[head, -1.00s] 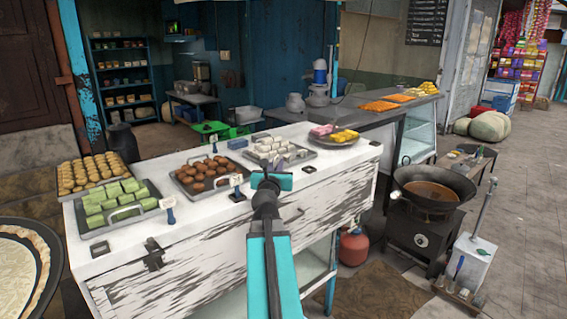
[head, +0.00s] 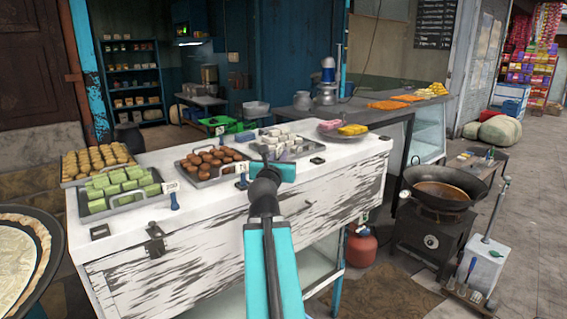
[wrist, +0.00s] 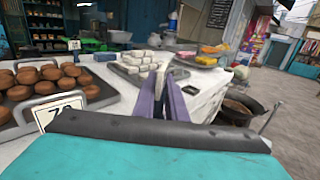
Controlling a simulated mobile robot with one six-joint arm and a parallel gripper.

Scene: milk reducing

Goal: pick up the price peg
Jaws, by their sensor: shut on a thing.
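My gripper (head: 262,172) is above the front edge of the white counter, by the tray of white sweets. In the wrist view its two purple fingers (wrist: 162,98) are close together, shut on a price peg, which is mostly hidden between and behind them. Another price peg (head: 241,178) with a number card stands by the tray of brown sweets. Its card (wrist: 60,110) shows close on the left in the wrist view. A further blue price peg (head: 174,201) stands by the green sweets.
The white counter (head: 200,215) carries metal trays of sweets along its back. A small dark block (head: 318,160) lies right of my gripper and another (head: 100,232) at the left front corner. A black wok (head: 440,185) on a stove stands right of the counter.

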